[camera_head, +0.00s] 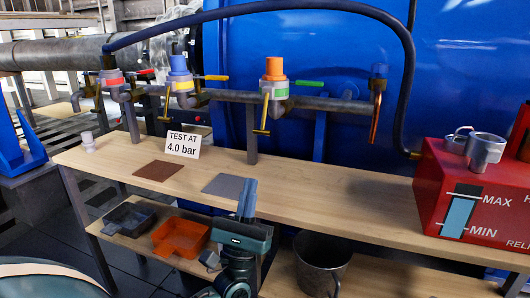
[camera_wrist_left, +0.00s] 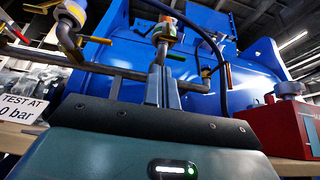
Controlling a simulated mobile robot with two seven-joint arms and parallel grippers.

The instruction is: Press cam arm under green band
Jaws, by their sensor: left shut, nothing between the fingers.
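The pipe rack carries several capped couplings. The one with an orange cap (camera_head: 274,70) has a pale body with a greenish band (camera_head: 274,89) and a green lever (camera_head: 308,83) to its right. A brass cam arm (camera_head: 261,116) hangs below that band, pointing down. The coupling also shows in the left wrist view (camera_wrist_left: 165,32). My left gripper (camera_head: 248,187) is shut and empty, its fingers pointing up in front of the bench, below the brass arm in the picture. Its fingertips (camera_wrist_left: 161,75) show just below the coupling in the left wrist view. My right gripper is not in view.
A blue-capped coupling (camera_head: 180,78) with a yellow band and a red-banded one (camera_head: 111,78) stand left. A sign (camera_head: 183,144) reads 4.0 bar. A red box (camera_head: 455,185) with a metal mug (camera_head: 484,150) stands right. The bench top (camera_head: 330,205) is mostly clear.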

